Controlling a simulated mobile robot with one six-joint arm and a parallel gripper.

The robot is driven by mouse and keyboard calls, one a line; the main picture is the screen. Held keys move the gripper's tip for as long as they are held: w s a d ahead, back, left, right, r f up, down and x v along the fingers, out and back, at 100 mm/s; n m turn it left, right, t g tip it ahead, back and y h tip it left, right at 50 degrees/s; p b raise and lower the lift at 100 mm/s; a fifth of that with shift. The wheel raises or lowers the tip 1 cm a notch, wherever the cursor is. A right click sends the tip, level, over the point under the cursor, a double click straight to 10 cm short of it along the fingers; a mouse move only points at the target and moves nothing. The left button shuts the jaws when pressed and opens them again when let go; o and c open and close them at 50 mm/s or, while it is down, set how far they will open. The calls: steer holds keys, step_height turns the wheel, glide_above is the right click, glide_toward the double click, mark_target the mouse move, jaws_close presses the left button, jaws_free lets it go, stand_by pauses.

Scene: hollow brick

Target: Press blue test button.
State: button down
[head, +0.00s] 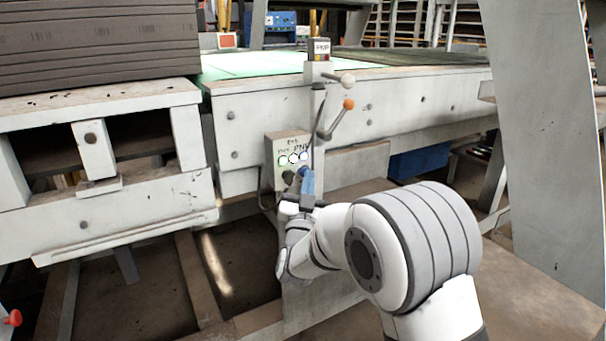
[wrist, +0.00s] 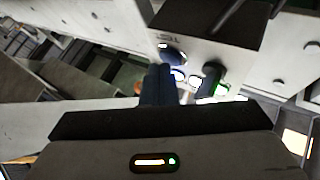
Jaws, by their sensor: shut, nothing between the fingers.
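A small grey control box (head: 276,147) hangs on the front of the white frame in the head view. It carries a row of lit buttons (head: 294,158) with handwritten marks above them. In the wrist view, a dark blue round button (wrist: 173,54) sits on the box face, near a black knob (wrist: 213,72) and a green-lit button (wrist: 222,89). My gripper (head: 306,175) is shut and empty, its blue fingers close in front of the box's lower right part. In the wrist view the fingertips (wrist: 158,70) are just beside the blue button; I cannot tell if they touch it.
Levers with an orange ball (head: 348,104) and a white ball (head: 347,81) stick out above and right of the box. A white post (head: 540,130) stands at the right. A blue bin (head: 418,162) is under the table. Stacked dark boards (head: 100,45) lie at left.

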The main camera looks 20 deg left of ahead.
steer(key=shift+s+d+b, duration=0.35)
steer(key=shift+s+d, duration=0.05)
steer(key=shift+d, duration=0.05)
steer(key=s+d+b, duration=0.1)
steer(key=d, duration=0.1)
steer(key=s+d+b, duration=0.1)
steer(key=s+d, duration=0.1)
steer(key=shift+s+b, duration=0.1)
steer(key=shift+b, duration=0.25)
steer(key=shift+a, duration=0.1)
stand_by(0.5)
